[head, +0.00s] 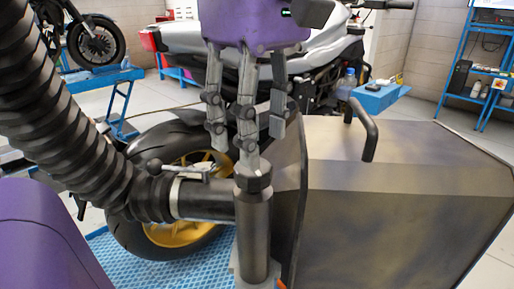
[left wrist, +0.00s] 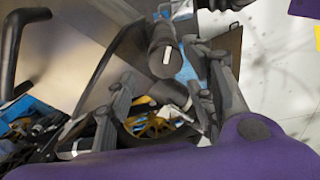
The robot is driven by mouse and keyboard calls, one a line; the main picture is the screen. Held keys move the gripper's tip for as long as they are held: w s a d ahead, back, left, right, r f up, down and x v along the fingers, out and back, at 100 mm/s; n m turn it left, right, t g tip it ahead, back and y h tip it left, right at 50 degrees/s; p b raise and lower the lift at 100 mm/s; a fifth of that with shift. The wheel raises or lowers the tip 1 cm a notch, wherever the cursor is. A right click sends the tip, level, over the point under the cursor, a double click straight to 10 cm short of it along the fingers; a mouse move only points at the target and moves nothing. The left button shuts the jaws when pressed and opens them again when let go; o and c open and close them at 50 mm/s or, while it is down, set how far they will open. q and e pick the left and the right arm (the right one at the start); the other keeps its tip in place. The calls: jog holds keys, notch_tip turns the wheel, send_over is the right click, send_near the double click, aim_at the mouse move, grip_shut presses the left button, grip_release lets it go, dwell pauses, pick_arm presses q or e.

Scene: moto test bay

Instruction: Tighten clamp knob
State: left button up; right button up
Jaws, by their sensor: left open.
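A dark knob (head: 254,182) caps an upright metal post (head: 254,235) where a pipe joins from the left in the head view. In the left wrist view a dark round knob (left wrist: 163,48) with a white mark shows between the fingers. My left gripper (head: 247,148) hangs fingers down from above, open, its fingertips just above and around the knob. One fingertip overlaps the knob's top in the head view; I cannot tell whether it touches. In the left wrist view my left gripper (left wrist: 160,75) spreads its fingers to both sides. My right gripper is not in view.
A black ribbed hose (head: 75,110) runs to the pipe from upper left. A large metal box (head: 400,190) with a black handle (head: 367,130) stands close on the right. A motorcycle wheel (head: 130,225) is behind the post. Blue shelves (head: 485,65) stand far right.

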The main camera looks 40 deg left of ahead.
pick_arm(q)
notch_tip(320, 180, up, 8)
dwell(0.8)
